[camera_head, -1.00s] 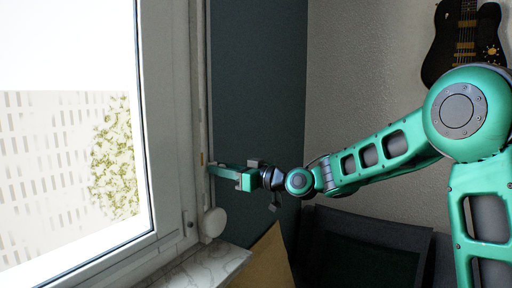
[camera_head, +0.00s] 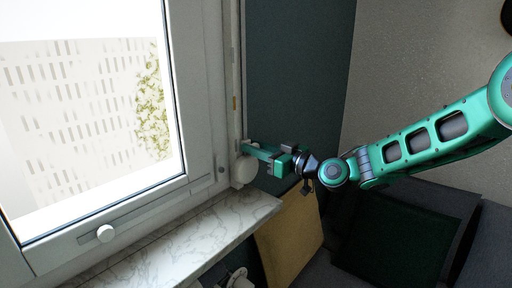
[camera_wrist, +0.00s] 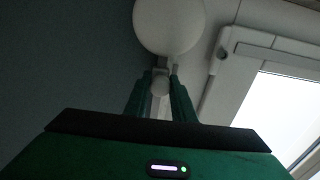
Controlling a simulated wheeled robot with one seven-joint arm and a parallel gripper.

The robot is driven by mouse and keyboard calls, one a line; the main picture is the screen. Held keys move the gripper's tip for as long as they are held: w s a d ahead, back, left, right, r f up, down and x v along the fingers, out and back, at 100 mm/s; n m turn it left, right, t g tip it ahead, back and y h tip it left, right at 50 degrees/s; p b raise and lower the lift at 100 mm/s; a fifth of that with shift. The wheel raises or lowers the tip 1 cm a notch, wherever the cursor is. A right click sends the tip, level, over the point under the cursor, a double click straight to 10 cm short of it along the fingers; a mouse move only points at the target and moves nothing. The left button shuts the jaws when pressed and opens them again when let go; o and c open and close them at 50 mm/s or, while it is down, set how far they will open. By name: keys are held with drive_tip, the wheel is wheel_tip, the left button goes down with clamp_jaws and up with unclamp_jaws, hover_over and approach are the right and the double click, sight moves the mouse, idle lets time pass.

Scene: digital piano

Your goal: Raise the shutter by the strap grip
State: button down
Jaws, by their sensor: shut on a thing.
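My gripper (camera_head: 247,149) is at the right side of the window frame, just above a round white strap winder (camera_head: 243,172). In the wrist view, its two green fingers (camera_wrist: 162,82) are shut on a small pale strap grip (camera_wrist: 160,82), directly beside the round winder (camera_wrist: 170,22). The fingers hide part of the grip. The thin strap (camera_head: 237,80) runs upright along the frame above my gripper. The window (camera_head: 90,110) shows a pale building and a tree. I cannot tell whether the white area at its top is sky or shutter.
A marble sill (camera_head: 215,225) juts out below the window. A yellow cushion (camera_head: 290,230) and a dark seat (camera_head: 400,235) are below my arm. The dark wall behind the gripper is bare.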

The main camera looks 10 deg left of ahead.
drive_tip(key=shift+w+d+f, duration=0.15)
drive_tip(key=shift+d+f, duration=0.05)
drive_tip(key=shift+f, duration=0.15)
drive_tip(key=c, duration=1.5)
unclamp_jaws()
drive_tip(key=shift+w, duration=0.15)
drive_tip(key=shift+a, duration=0.1)
drive_tip(key=shift+r, duration=0.1)
drive_tip(key=v, duration=1.1)
drive_tip(key=shift+a, duration=0.1)
